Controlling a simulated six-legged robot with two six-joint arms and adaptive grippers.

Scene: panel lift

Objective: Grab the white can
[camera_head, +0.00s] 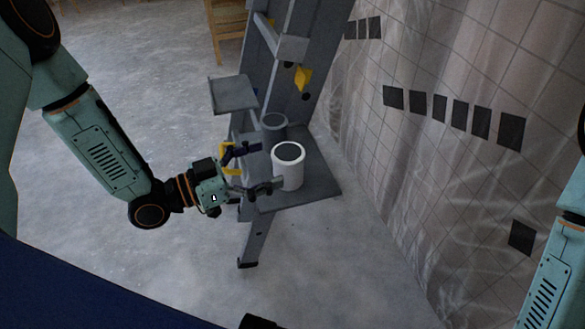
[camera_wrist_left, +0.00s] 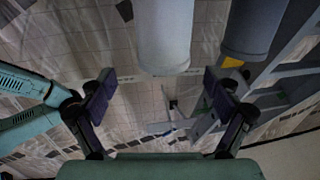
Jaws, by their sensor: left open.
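The white can (camera_head: 288,168) has a dark top and stands upright on the grey shelf of a ladder in the head view. My left gripper (camera_head: 262,168) is open just to the left of the can, its fingers pointing toward it. In the left wrist view the white can (camera_wrist_left: 165,35) shows at the top centre, beyond the gap between the open fingers of the left gripper (camera_wrist_left: 165,92). Nothing is between the fingers. My right arm shows at the right edge of the head view, but its gripper is not in view.
A grey can (camera_head: 273,125) stands behind the white can; it also shows in the left wrist view (camera_wrist_left: 250,28). The grey ladder (camera_head: 300,60) rises behind, with a small upper platform (camera_head: 234,94). A tiled wall (camera_head: 450,90) is at the right. The floor in front is clear.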

